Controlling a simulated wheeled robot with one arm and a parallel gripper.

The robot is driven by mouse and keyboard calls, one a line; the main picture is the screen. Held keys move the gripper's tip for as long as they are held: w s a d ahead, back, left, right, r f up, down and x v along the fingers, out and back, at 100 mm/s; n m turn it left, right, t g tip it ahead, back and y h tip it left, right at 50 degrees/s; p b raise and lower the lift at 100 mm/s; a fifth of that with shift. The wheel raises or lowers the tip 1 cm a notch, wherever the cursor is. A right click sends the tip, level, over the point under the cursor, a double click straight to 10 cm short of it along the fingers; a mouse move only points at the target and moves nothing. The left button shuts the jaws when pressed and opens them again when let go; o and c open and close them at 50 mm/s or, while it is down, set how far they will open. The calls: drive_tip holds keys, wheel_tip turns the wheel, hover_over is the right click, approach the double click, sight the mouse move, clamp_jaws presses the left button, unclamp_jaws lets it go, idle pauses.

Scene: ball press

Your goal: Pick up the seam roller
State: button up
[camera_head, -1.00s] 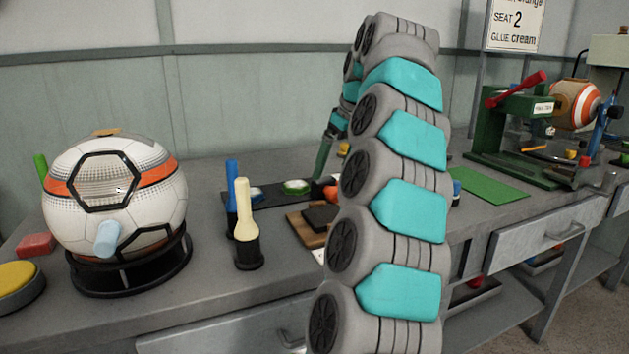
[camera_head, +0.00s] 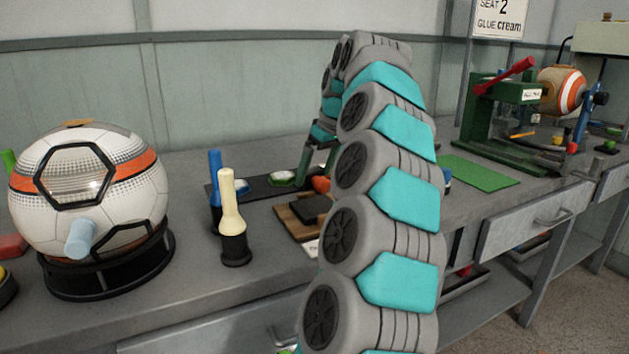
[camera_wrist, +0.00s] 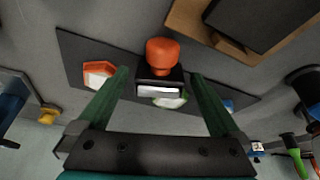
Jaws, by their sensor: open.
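The tool I take for the seam roller has an orange-red knob (camera_wrist: 163,52), a black body and a pale silver bar. In the wrist view it lies between my gripper's two green fingers (camera_wrist: 160,76), with a gap on each side. My gripper is open and holds nothing. In the head view the orange knob (camera_head: 321,184) shows just beside my gripper (camera_head: 305,168), partly behind my arm. The roller is at a dark flat strip (camera_head: 257,189) on the bench; I cannot tell whether the fingertips touch anything.
Colored pads lie on the strip, one orange-rimmed (camera_wrist: 98,74). A wooden board with a black block (camera_head: 314,207) is close by. A cream-handled tool (camera_head: 231,205) and a blue-handled tool (camera_head: 215,172) stand to the left, then a ball on a black stand (camera_head: 105,270).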

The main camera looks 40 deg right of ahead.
drive_tip(key=shift+w+f, duration=0.25)
drive_tip(key=shift+f, duration=0.4)
drive_tip(key=shift+c, duration=0.4)
clamp_jaws()
drive_tip(key=shift+r, duration=0.2)
drive_tip(key=shift+r, duration=1.65)
drive_tip(key=s, duration=0.5)
drive_tip(key=s+a+r+b, duration=0.1)
drive_tip(key=s, duration=0.4)
drive_tip(key=s+a+b, duration=0.1)
drive_tip(key=s, duration=0.5)
drive_tip(key=shift+r, duration=0.25)
